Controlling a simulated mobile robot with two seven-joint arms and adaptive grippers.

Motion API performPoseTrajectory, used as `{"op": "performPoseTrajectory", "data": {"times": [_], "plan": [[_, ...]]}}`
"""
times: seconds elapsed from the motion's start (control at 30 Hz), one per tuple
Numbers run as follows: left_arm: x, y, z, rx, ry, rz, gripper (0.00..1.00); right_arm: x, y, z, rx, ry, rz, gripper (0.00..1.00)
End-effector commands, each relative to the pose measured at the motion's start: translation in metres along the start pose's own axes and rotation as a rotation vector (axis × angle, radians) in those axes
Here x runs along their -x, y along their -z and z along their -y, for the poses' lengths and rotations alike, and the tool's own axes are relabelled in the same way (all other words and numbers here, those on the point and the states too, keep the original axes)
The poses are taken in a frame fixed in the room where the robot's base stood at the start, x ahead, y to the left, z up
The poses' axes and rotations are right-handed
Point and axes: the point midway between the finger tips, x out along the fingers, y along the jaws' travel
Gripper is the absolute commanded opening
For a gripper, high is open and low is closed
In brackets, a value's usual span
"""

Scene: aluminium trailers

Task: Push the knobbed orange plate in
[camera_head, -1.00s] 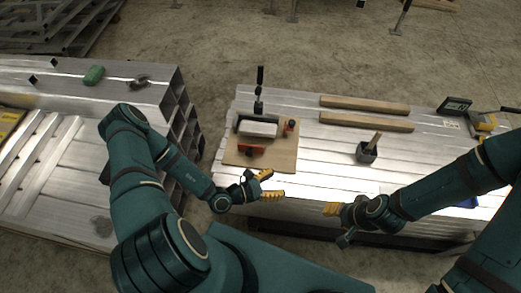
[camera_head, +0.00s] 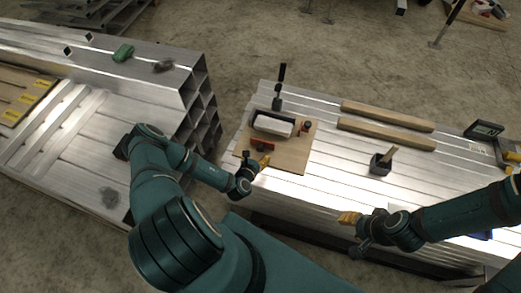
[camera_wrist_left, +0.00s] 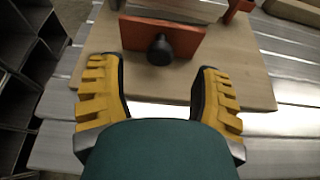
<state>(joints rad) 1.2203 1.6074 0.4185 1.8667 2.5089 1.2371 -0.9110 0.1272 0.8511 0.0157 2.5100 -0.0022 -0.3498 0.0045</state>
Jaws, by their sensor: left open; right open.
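The orange plate (camera_head: 262,144) stands at the near side of a fixture on a wooden board (camera_head: 290,158). In the left wrist view the orange plate (camera_wrist_left: 185,36) shows a black round knob (camera_wrist_left: 160,50) facing me. My left gripper (camera_head: 256,168) is at the board's near left edge. In the left wrist view its yellow fingers (camera_wrist_left: 158,95) are open and empty, one to each side of the knob and short of it. My right gripper (camera_head: 349,218) is at the table's front edge, away from the fixture, its jaws small in view.
A pale block (camera_head: 273,124) lies in the fixture, with a black upright handle (camera_head: 281,80) behind. A metal stack (camera_head: 205,105) is at the left, across a gap.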

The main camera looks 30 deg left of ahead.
Motion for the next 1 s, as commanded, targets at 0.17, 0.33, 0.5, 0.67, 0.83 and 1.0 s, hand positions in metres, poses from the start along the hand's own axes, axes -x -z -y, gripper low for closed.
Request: {"op": "performPoseTrajectory", "data": {"times": [0.17,0.33,0.5,0.67,0.83,1.0], "plan": [[-0.033,0.002,0.000,-0.001,-0.001,0.002,0.65,-0.011,0.001,-0.004,0.000,0.000,-0.005,0.47],[-0.052,0.001,0.001,-0.001,0.002,0.001,0.65,-0.017,0.002,-0.006,0.001,-0.001,-0.008,0.47],[-0.059,0.000,0.000,0.000,0.001,0.000,0.65,-0.018,0.002,-0.007,0.001,-0.001,-0.010,0.47],[-0.059,0.000,0.000,0.000,0.002,0.000,0.65,-0.018,0.003,-0.007,0.001,-0.001,-0.010,0.47],[-0.059,0.000,0.000,0.000,0.002,0.000,0.42,-0.018,0.003,-0.007,0.001,-0.001,-0.010,0.47],[-0.059,0.000,0.000,-0.001,0.002,0.000,0.00,-0.018,0.003,-0.007,0.001,-0.001,-0.010,0.47]]}}
